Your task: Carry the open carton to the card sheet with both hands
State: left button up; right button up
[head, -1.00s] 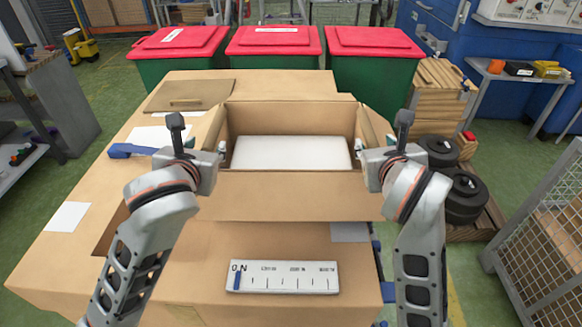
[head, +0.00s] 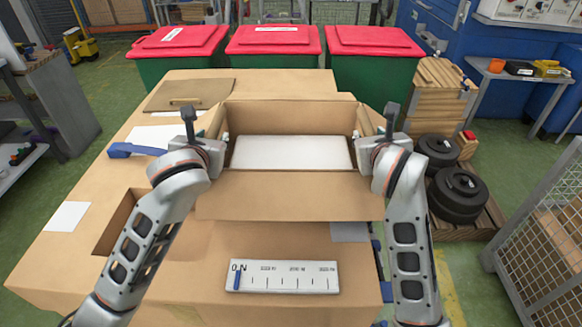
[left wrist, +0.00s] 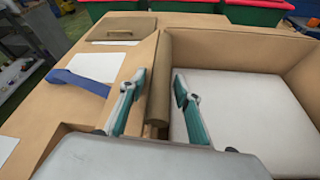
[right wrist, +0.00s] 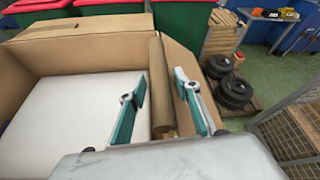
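The open brown carton (head: 290,195) sits upright on the table, with a white slab (head: 290,153) inside. My left gripper (left wrist: 158,80) is open, its fingers apart on either side of the carton's left wall, with a gap visible. My right gripper (right wrist: 160,78) is open in the same way around the right wall. In the head view the fingers are mostly hidden by the wrists. Pale sheets lie on the table: one at the left (head: 68,216), one behind the blue tool (head: 160,136), one partly hidden by the carton (head: 350,232). I cannot tell which is the card sheet.
The table (head: 200,245) has a rectangular opening at its left. A blue-handled tool (head: 135,150) and a brown board with a handle (head: 190,95) lie left of and behind the carton. A force scale (head: 283,277) lies in front, its blue marker near 0 N. Red-lidded bins stand behind.

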pick_arm(q)
grip_shut()
pick_arm(e)
grip_shut()
pick_arm(q)
jog(key=shift+r, duration=0.25)
pick_arm(e)
jog(key=shift+r, duration=0.25)
pick_arm(q)
jog(key=shift+w+r, duration=0.1)
pick_arm(e)
jog(key=shift+w+r, duration=0.1)
